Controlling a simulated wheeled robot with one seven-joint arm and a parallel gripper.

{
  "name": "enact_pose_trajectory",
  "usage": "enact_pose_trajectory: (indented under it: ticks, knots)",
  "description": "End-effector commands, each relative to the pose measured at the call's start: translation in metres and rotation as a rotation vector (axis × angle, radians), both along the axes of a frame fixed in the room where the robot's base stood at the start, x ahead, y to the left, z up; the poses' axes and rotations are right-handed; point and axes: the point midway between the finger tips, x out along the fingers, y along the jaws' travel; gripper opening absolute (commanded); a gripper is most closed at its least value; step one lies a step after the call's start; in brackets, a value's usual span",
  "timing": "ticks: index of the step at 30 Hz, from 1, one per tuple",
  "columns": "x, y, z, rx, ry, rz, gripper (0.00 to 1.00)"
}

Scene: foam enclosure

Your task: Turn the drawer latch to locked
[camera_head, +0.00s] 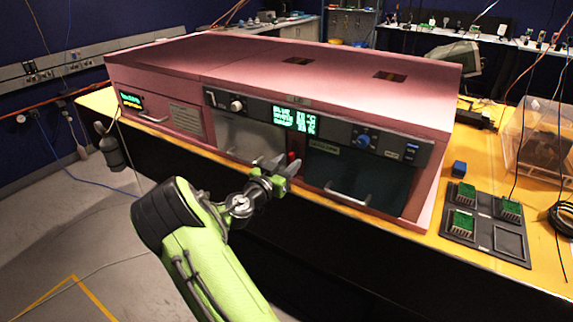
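A pink cabinet (230,58) stands on the yellow bench. Its front has a grey drawer panel (243,137) in the middle and a dark teal drawer panel (352,178) at the right, each with a bar handle. A small red part (292,156) shows between these panels, just behind my gripper; it may be the latch, but its setting cannot be read. My gripper (286,161) is in front of the cabinet near this part. Its two grey fingers look apart with nothing visible held. Whether a finger touches the red part cannot be told.
A control strip above the panels has a white knob (236,105), a lit green display (296,119) and a blue knob (363,140). A clear box (537,135) stands behind.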

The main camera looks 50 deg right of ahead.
Motion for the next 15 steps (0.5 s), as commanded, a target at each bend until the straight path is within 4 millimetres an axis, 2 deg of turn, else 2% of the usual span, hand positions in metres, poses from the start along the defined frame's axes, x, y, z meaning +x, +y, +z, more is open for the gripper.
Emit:
enact_pose_trajectory:
  ticks: [1,8,15]
  knots:
    - [0.0,0.0002,-0.0001,0.0,0.0,0.0,0.37]
    - [-0.0001,0.0004,0.0,0.0,0.0,0.0,0.02]
    - [-0.0001,0.0006,0.0,0.0,0.002,0.0,0.0]
